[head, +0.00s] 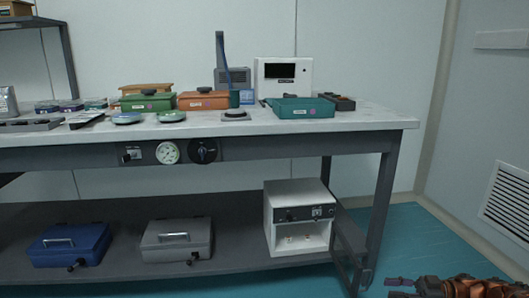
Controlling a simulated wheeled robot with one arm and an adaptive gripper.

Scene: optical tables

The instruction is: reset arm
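My gripper (400,288) shows at the bottom right edge of the head view, low over the teal floor and right of the table's front leg. It points left, and part of it is cut off by the frame's lower edge. Its two dark fingertips look apart, with nothing seen between them. My orange and dark arm runs off to the right from it. The gripper is apart from the optical table (300,124) and everything on it.
The tabletop holds green (148,102), orange (204,100) and teal (303,108) cases and a white device (283,78). The lower shelf holds a blue box (70,244), a grey box (176,240) and a white unit (298,218). Floor (420,240) right of the table is clear.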

